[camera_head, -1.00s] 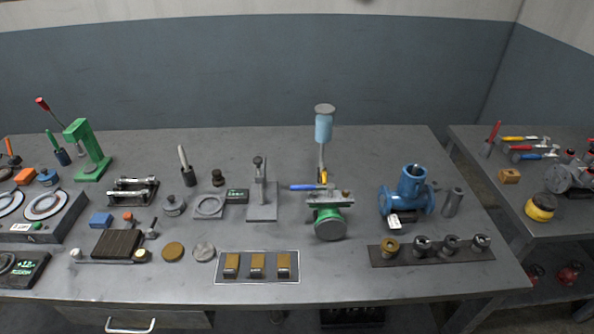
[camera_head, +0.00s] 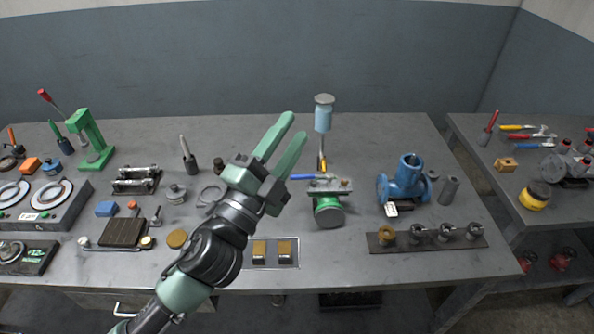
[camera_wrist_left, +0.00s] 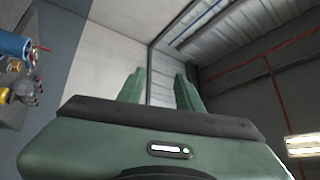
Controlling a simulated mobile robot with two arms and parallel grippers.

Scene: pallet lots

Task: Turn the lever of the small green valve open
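The small green valve (camera_head: 328,212) lies on the workbench right of the middle, with its round flange facing me. Its lever has a blue handle (camera_head: 303,177) that points left from the valve's top; part of it is close to my gripper in the picture. My left gripper (camera_head: 290,137) is raised over the bench, left of the valve, with its two green fingers apart and nothing between them. The fingers also show apart in the left wrist view (camera_wrist_left: 161,88), pointing at the wall and ceiling. My right gripper is not in view.
A blue valve body (camera_head: 405,184) stands right of the green valve. A light-blue cylinder on a stand (camera_head: 323,115) rises behind it. A dark strip with several fittings (camera_head: 427,245) lies front right. A green press (camera_head: 92,140) stands at the far left. The bench's back right is clear.

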